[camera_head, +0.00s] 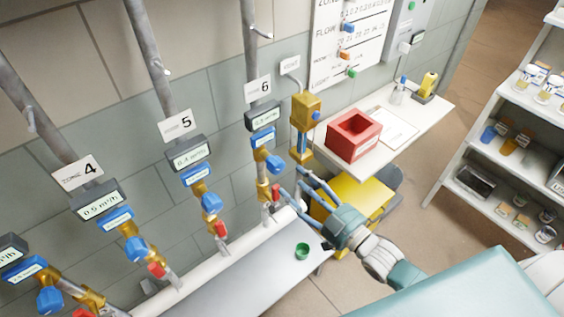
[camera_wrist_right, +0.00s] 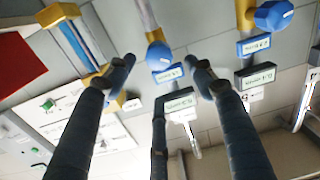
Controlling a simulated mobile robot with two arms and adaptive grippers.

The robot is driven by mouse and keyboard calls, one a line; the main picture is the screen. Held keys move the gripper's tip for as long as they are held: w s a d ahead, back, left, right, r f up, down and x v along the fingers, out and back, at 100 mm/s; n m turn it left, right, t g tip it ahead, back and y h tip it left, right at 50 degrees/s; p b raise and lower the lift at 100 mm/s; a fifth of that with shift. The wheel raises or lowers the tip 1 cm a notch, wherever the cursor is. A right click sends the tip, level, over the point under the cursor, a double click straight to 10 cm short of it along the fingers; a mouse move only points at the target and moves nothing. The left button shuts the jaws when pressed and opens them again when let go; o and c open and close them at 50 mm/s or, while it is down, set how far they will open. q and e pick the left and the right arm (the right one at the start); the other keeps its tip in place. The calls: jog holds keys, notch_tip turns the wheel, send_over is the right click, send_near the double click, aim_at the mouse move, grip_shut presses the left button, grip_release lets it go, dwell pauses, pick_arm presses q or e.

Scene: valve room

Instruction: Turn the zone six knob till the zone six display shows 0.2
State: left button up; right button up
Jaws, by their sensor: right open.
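The zone six line carries a sign marked 6 (camera_head: 258,89), a grey display (camera_head: 262,117), a smaller blue-framed display (camera_head: 263,137) and a blue knob (camera_head: 274,165). I cannot read its digits clearly. My right gripper (camera_head: 288,186) is open and empty, a little below and right of that knob. In the right wrist view, the spread fingers of my right gripper (camera_wrist_right: 160,75) point toward the zone six knob (camera_wrist_right: 159,55), which shows between the fingertips, apart from them. The zone six grey display (camera_wrist_right: 180,105) is also there, upside down. My left gripper is not in view.
Zone five has its own blue knob (camera_head: 211,203), also in the right wrist view (camera_wrist_right: 273,16). Zone four's knob (camera_head: 135,249) is further left. A red valve handle (camera_head: 276,194) sits close to my right fingers. A red box (camera_head: 354,136) stands on the shelf at right.

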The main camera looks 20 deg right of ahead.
aim_at(280, 168)
jog(key=p+x, duration=0.1)
jog(key=x, duration=0.6)
jog(key=shift+w, duration=0.4)
jog(key=shift+w+a+p, duration=0.25)
jog(key=shift+w+p, duration=0.1)
jog(key=shift+w, duration=0.2)
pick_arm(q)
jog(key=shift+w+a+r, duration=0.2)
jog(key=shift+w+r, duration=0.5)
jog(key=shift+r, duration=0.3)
pick_arm(e)
jog(key=shift+c, duration=1)
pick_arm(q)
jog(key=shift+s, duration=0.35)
pick_arm(e)
jog(key=c, duration=0.9)
